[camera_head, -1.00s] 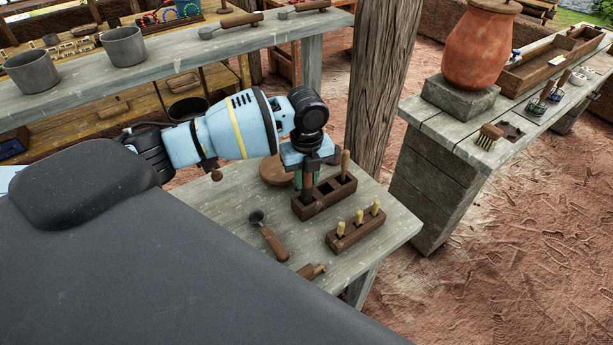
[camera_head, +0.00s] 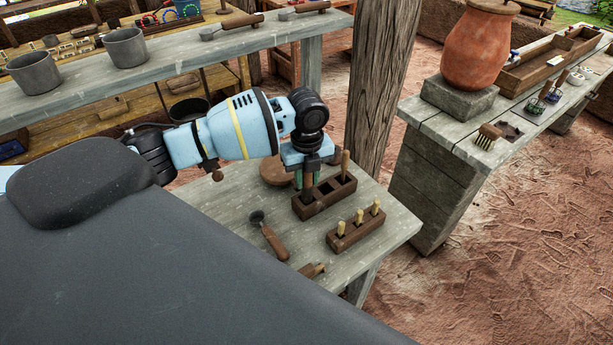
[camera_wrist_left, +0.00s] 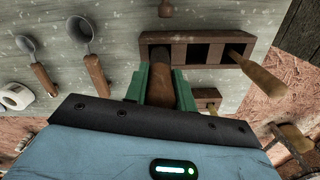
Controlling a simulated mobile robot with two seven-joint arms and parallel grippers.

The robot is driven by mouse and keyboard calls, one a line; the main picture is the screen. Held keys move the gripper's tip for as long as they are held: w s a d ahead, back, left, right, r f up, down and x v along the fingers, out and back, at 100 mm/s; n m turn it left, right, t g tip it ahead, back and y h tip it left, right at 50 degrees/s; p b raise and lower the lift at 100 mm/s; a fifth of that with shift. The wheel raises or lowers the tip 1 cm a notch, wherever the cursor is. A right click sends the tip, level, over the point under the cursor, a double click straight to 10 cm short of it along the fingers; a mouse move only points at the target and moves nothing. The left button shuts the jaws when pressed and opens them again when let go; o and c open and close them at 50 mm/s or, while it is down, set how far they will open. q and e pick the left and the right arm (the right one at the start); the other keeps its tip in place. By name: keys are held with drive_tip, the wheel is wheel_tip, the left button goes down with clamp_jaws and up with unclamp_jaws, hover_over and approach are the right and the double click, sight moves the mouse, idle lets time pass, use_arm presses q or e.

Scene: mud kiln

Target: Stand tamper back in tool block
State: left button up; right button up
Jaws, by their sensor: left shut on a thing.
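My left gripper (camera_head: 308,180) points down over the left end of the dark wooden tool block (camera_head: 340,196) on the low bench. It is shut on the tamper (camera_head: 308,181), whose brown wooden handle (camera_wrist_left: 162,88) shows between the green fingers in the left wrist view. The tamper looks roughly upright at the block's left compartment. Its lower end is hidden, so I cannot tell how deep it sits. The block also shows in the left wrist view (camera_wrist_left: 148,38). A wooden-handled tool (camera_head: 345,163) stands in its right compartment; the middle one looks empty. My right gripper is out of view.
A smaller block with several pale pegs (camera_head: 357,229) stands in front. A dark-headed tool (camera_head: 271,238) lies to the left. A round brown object (camera_head: 275,172) is behind the gripper. A wooden post (camera_head: 378,90) rises close behind the bench.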

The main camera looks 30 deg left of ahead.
sight(307, 186)
use_arm(q)
drive_tip(key=shift+f, duration=0.15)
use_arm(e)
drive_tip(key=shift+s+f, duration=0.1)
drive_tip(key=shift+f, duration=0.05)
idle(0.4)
use_arm(q)
drive_tip(key=shift+f, duration=0.35)
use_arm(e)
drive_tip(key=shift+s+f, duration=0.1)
use_arm(q)
drive_tip(key=shift+f+b, duration=0.3)
drive_tip(key=shift+f, duration=0.75)
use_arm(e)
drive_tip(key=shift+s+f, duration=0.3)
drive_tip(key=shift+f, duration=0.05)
use_arm(q)
drive_tip(key=o, duration=1.1)
drive_tip(key=shift+c, duration=0.2)
drive_tip(key=shift+o, duration=0.3)
drive_tip(key=o, duration=0.5)
drive_tip(key=shift+r, duration=0.1)
